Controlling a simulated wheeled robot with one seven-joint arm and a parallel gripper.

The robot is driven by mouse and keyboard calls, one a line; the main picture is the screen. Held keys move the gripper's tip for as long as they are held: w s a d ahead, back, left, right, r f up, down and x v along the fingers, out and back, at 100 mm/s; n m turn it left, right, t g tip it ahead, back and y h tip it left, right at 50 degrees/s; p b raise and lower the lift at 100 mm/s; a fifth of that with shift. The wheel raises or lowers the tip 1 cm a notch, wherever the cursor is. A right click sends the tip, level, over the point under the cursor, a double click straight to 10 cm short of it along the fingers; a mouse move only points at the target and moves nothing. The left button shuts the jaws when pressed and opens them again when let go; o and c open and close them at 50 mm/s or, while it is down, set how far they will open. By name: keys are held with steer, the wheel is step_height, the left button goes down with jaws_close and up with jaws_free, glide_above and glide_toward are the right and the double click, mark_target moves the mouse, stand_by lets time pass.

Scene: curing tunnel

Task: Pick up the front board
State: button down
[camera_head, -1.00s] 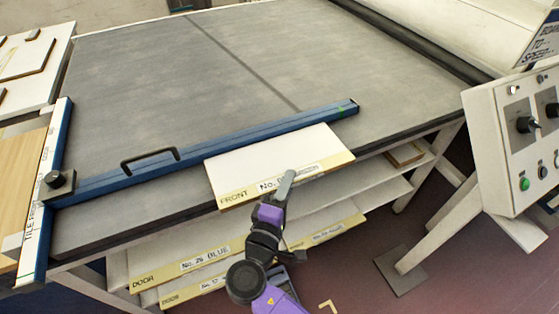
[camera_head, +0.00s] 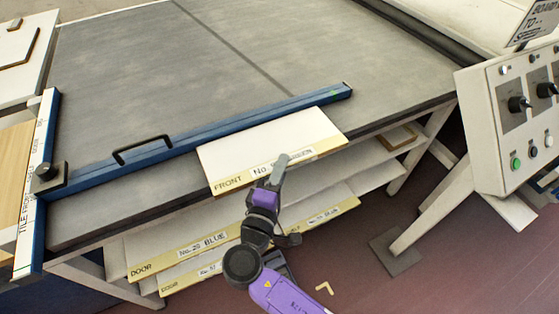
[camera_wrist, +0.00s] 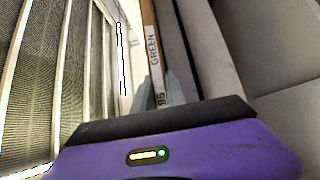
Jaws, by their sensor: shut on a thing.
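The front board (camera_head: 270,148) is a white board with a yellow front edge marked FRONT and a white number label, partly covered by my gripper. It lies at the near edge of the grey belt table, against the blue bar, and overhangs the edge. My gripper (camera_head: 280,168) is shut on the board's front edge, over the label. In the wrist view the board's edge (camera_wrist: 153,50) runs up from the jaws, with a label reading GREEN and 95.
A blue bar with a black handle (camera_head: 142,148) crosses the grey belt table (camera_head: 190,75). Door boards, one labelled No. 29 BLUE (camera_head: 203,243), lie on the shelves below. A control panel (camera_head: 515,125) stands at the right. Open floor lies at the lower right.

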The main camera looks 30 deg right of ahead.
step_height(320, 180, up, 20)
steer(key=shift+p, duration=0.3)
stand_by(0.4)
